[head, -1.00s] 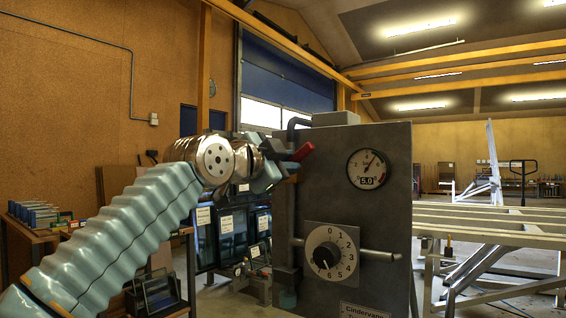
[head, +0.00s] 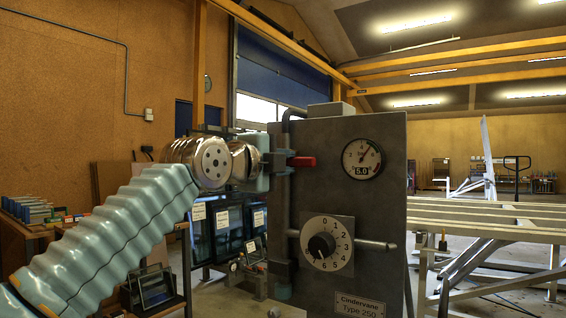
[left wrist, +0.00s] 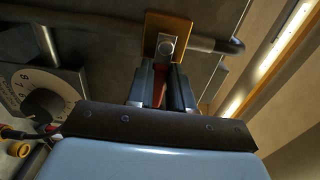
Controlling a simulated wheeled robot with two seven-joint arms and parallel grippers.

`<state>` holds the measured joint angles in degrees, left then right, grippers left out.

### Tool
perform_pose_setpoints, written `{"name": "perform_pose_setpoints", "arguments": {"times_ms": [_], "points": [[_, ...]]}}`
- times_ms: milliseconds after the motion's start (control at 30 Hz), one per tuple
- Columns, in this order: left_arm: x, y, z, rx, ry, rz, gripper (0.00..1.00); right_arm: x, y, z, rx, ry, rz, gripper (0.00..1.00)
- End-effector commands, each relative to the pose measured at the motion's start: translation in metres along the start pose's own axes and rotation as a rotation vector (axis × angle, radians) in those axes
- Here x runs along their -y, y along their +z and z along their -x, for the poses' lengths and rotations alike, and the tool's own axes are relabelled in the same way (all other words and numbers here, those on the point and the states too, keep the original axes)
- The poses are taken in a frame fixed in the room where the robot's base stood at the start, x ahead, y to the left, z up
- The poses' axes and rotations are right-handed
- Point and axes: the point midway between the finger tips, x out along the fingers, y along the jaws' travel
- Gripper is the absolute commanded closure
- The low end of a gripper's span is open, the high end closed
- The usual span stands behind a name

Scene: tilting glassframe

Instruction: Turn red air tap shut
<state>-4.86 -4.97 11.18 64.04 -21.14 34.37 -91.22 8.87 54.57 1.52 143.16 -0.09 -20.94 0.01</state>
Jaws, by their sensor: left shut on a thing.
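The red air tap's lever (head: 302,161) sticks out level to the right at the upper left of the grey cabinet (head: 345,205) in the head view. My left gripper (head: 284,167) is at the lever, and its fingers hide the lever's left part. In the left wrist view the two fingers of my left gripper (left wrist: 161,92) are closed around the red lever (left wrist: 159,90), just below the tap's brass-coloured body (left wrist: 168,38). My right gripper is not in view.
The cabinet face carries a gauge (head: 362,159) reading 5.0 and a numbered dial (head: 324,244) with a black knob. A horizontal rod (head: 376,245) sticks out beside the dial. A long pale frame table (head: 480,222) stands at the right.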

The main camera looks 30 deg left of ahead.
Motion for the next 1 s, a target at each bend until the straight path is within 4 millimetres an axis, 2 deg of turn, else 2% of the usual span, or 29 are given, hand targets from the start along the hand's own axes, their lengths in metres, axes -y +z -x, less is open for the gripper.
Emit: {"name": "perform_pose_setpoints", "arguments": {"times_ms": [467, 500, 633, 1000], "points": [[-0.0021, -0.0008, -0.0005, -0.002, 0.005, -0.014, 1.00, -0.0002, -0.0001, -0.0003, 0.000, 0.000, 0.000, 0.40], [-0.0022, -0.0008, -0.0006, -0.002, 0.005, -0.014, 0.73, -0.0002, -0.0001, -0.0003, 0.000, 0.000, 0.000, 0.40], [-0.0018, -0.0006, -0.0004, -0.001, 0.004, -0.013, 0.53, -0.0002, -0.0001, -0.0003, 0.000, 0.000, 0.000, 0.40], [-0.0013, -0.0002, 0.0059, 0.000, 0.001, -0.012, 0.53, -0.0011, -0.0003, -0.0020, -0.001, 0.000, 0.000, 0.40]]}}
